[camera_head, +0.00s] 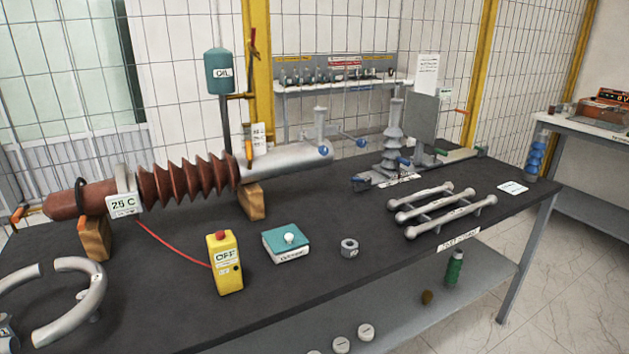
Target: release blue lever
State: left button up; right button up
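A grey rod ending in a blue ball (361,142) sticks out to the right near the short post on the grey end of the bushing. A second blue ball (323,151) sits at the right end of the grey tube (285,160). A small blue handle (404,161) shows at the base of the grey ribbed insulator (393,135). I cannot tell which of these is the blue lever. The brown ribbed bushing (195,178) lies on wooden blocks (253,201). Neither of my grippers can be made out in this view.
On the black table (330,285) stand a yellow OFF box (225,264), a teal box (289,243), a nut (349,247), grey bars (432,217) and curved grey ring pieces (70,315). A teal OIL container (219,72) hangs behind.

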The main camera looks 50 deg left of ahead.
aim_at(368, 182)
jog(key=u, duration=1.25)
jog(key=z, duration=1.15)
jog(key=i+j, duration=0.1)
jog(key=i, duration=0.6)
jog(key=i+j, duration=0.1)
jog(key=i, duration=0.6)
